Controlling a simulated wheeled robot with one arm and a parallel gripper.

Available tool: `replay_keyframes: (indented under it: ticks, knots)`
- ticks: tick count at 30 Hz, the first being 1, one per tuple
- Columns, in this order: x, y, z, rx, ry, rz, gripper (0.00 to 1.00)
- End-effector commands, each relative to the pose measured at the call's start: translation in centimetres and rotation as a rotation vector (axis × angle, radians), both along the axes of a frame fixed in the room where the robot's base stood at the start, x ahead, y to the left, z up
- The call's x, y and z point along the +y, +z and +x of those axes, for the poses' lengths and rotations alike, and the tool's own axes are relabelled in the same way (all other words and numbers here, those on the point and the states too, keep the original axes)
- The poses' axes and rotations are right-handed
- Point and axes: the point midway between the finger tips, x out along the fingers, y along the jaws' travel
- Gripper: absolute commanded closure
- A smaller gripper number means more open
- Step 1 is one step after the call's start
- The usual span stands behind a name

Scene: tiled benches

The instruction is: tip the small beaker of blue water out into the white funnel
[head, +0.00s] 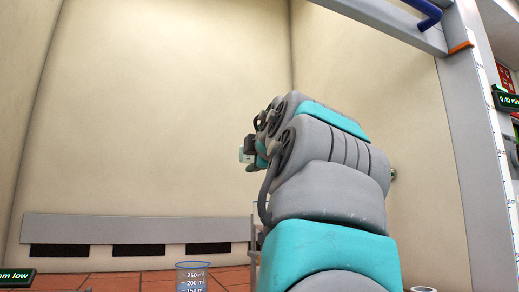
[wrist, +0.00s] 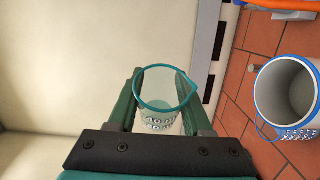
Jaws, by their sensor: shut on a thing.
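A small clear beaker (wrist: 158,120) with a teal rim and printed marks sits between the two dark green fingers of my gripper (wrist: 159,88) in the wrist view. The gripper is shut on it. I look into its open mouth there, and no blue water can be made out inside. In the head view the small beaker (head: 243,155) is a small pale shape at the left end of my raised arm, and my gripper (head: 250,150) is partly hidden by the arm. I cannot pick out the white funnel in either view.
A larger beaker (head: 193,279) with a blue rim and volume marks stands low in the head view; a blue-rimmed vessel (wrist: 289,92) also shows at right in the wrist view. Red-brown tiles (wrist: 238,75) lie beneath. A cream wall (head: 160,110) stands behind the arm.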

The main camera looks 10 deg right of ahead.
Motion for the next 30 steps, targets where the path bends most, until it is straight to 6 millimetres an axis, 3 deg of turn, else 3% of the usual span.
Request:
replay_keyframes:
  ticks: [11, 21, 30]
  knots:
    - [0.18, -0.09, 0.02, 0.013, 0.000, -0.042, 1.00]
    - [0.61, -0.83, 0.12, 0.080, 0.001, -0.239, 1.00]
    - [0.70, -0.93, 0.13, 0.084, 0.001, -0.252, 1.00]
